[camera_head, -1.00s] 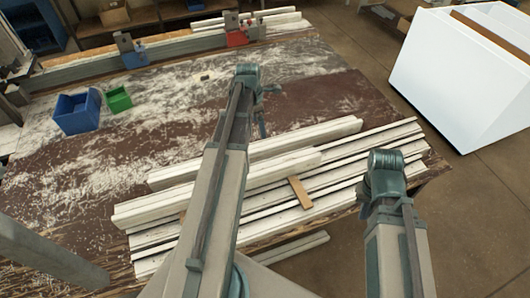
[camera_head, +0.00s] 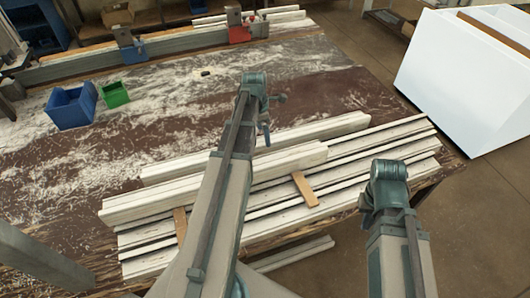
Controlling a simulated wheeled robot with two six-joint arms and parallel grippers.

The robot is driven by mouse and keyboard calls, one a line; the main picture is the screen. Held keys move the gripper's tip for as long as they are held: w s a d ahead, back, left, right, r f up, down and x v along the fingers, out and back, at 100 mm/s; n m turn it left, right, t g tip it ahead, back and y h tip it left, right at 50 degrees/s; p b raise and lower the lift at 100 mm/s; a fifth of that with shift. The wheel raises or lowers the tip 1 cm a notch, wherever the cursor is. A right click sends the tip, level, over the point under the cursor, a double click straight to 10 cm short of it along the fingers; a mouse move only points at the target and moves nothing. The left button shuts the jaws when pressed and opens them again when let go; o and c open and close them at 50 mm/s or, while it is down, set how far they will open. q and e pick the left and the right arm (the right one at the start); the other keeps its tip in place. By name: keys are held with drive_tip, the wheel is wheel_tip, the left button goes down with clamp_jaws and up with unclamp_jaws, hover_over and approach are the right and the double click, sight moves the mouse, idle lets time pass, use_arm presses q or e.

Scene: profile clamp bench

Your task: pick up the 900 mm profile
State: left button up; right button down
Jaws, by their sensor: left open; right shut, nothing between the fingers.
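Several pale profiles lie side by side at the near edge of the bench. One lies at the back (camera_head: 330,127), one in front of it (camera_head: 130,205), and longer ones nearer the edge (camera_head: 405,155). No length mark is readable, so I cannot tell which is the 900 mm one. My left gripper (camera_head: 266,136) points down near the back profile, small and seen edge-on. It is open and holds nothing. My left arm hides the middle of the profiles.
A blue bin (camera_head: 72,107) and a green bin (camera_head: 115,95) stand at the left. A clamp rail (camera_head: 185,42) runs along the back. A white cabinet (camera_head: 455,85) stands right of the bench. The bench middle (camera_head: 330,85) is clear.

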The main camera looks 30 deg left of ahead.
sight(264, 143)
use_arm(q)
drive_tip(key=shift+w+d+f+b, duration=0.1)
drive_tip(key=shift+f+b, duration=1.3)
drive_tip(key=shift+f, duration=0.2)
drive_tip(key=shift+w+d+f+b, duration=0.1)
drive_tip(key=shift+f+b, duration=1.25)
drive_tip(key=shift+f, duration=0.2)
drive_tip(key=shift+r, duration=0.1)
clamp_jaws()
